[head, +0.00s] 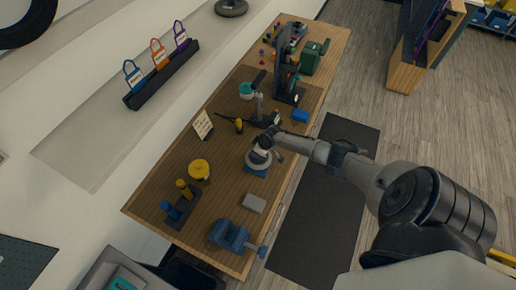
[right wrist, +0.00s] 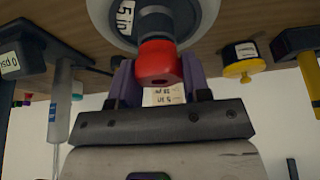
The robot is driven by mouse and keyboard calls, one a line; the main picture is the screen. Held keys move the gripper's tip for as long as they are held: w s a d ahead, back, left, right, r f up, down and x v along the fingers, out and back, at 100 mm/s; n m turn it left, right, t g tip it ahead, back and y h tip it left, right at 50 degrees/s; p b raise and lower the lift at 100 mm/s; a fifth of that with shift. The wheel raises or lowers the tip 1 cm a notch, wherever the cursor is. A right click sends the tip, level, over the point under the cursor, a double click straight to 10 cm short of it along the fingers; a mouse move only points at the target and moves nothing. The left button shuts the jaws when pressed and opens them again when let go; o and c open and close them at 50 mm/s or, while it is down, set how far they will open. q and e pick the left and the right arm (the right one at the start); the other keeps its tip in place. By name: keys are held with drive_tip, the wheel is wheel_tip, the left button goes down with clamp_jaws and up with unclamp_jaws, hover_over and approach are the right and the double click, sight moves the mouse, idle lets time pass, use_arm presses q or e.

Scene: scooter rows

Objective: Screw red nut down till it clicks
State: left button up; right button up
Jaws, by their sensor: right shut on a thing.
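The red nut (right wrist: 158,63) sits at the centre of the right wrist view, against a grey stem or hub on a round white-and-dark wheel-like part (right wrist: 120,14). My right gripper (right wrist: 156,82) has its purple fingers on either side of the nut and is shut on it. In the head view my right gripper (head: 264,147) is over the round grey-white part (head: 257,161), which stands on a blue base (head: 256,172) on the wooden bench. The nut is hidden there. How far down the thread it sits cannot be told. My left gripper is not in view.
The long wooden bench (head: 228,188) holds a blue vise (head: 229,235), a grey block (head: 254,203), a yellow round container (head: 199,169), a small sign card (head: 202,124) and a black stand (head: 286,75). A dark mat (head: 322,200) lies on the floor beside the bench.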

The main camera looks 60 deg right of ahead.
drive_tip(key=shift+a+r+m+h+p, duration=0.15)
drive_tip(key=shift+m+h+p, duration=0.15)
drive_tip(key=shift+m+p, duration=0.55)
drive_tip(key=shift+m, duration=0.45)
drive_tip(key=m+h, duration=0.1)
drive_tip(key=m, duration=0.1)
drive_tip(key=m+g+h, duration=0.1)
drive_tip(key=m, duration=0.2)
drive_tip(key=shift+w, duration=0.1)
drive_tip(key=m+g, duration=0.1)
drive_tip(key=m, duration=0.2)
drive_tip(key=m+h, duration=0.1)
drive_tip(key=m, duration=0.2)
drive_tip(key=shift+g+h, duration=0.3)
drive_tip(key=shift+g, duration=0.1)
drive_tip(key=o, duration=0.8)
drive_tip(key=shift+a, duration=0.1)
drive_tip(key=shift+o, duration=0.9)
drive_tip(key=shift+f, duration=0.2)
drive_tip(key=shift+r, duration=0.1)
